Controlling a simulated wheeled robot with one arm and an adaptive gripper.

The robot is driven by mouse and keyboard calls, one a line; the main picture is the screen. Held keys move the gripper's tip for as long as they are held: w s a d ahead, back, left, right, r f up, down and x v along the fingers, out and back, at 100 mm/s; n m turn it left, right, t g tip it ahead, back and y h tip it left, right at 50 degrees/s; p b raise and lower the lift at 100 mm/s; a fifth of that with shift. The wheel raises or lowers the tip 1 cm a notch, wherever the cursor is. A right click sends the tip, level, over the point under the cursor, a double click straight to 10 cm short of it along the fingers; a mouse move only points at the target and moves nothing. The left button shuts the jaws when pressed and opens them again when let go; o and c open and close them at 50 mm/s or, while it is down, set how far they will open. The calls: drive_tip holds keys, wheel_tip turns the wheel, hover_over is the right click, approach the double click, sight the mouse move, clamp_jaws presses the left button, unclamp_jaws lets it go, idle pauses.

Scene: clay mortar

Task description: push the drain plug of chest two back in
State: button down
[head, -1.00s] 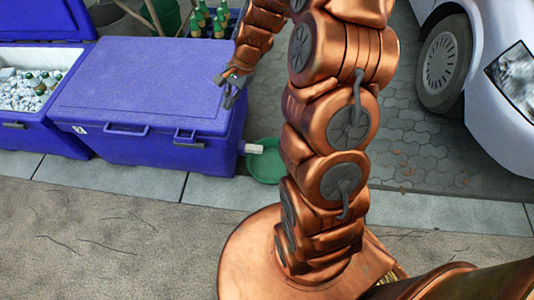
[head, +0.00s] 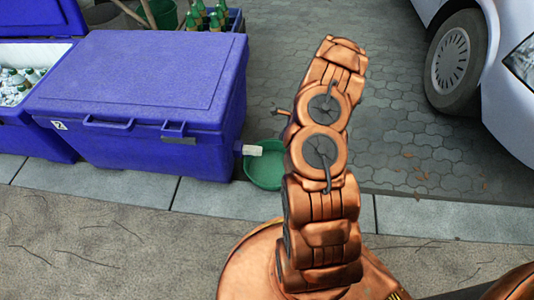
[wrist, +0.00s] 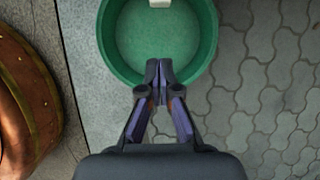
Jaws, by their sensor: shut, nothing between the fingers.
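Chest two (head: 140,75) is a closed blue cooler with a small "2" label on its front. Its white drain plug (head: 252,150) sticks out from the lower right side, above a green basin (head: 265,178). In the wrist view the plug (wrist: 160,3) shows only as a white end at the top edge, over the basin (wrist: 108,45). My gripper (wrist: 159,68) is shut and empty, its tips over the basin's edge and apart from the plug. In the head view my arm hides most of the gripper.
An open blue chest (head: 40,130) with ice and bottles stands at the left. A crate of green bottles (head: 215,18) is behind chest two. A pale car (head: 500,70) stands at the right.

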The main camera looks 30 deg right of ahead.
drive_tip(key=w+a+r+b+x, duration=0.1)
drive_tip(key=b+x, duration=0.5)
drive_tip(key=x, duration=0.6)
drive_tip(key=shift+w+a, duration=0.35)
drive_tip(key=shift+f, duration=0.15)
